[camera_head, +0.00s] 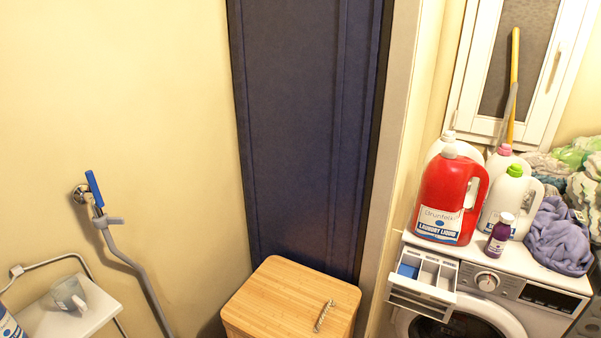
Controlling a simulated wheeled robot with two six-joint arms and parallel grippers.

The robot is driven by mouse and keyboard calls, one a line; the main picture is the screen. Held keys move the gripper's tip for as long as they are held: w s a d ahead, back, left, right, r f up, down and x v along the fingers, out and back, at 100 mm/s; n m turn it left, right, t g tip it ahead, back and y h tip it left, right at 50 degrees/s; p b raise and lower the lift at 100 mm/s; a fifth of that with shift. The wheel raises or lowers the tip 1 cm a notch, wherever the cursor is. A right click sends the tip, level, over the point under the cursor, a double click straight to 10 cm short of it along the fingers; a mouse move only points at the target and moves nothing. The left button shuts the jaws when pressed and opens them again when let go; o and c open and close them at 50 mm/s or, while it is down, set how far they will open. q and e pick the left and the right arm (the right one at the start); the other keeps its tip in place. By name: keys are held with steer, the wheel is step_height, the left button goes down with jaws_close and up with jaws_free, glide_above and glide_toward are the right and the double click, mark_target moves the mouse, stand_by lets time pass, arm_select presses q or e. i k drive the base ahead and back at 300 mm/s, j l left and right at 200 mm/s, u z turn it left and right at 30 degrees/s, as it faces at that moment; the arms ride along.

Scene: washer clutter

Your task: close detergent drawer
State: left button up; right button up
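The detergent drawer (423,279) of the white washing machine (530,312) is pulled out at the machine's upper left front. Its compartments show from above, one of them blue. The drawer front tilts toward the camera and covers part of the machine's face. The round dial (487,282) sits just right of the drawer. Neither of my grippers is in view.
A red detergent jug (446,195), white bottles, a small purple bottle (499,236) and a purple cloth (558,238) crowd the washer top. A wooden-topped box (285,298) stands left of the washer, before a dark blue door (305,130).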

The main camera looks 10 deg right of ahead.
mark_target(424, 273)
steer(key=z, duration=1.35)
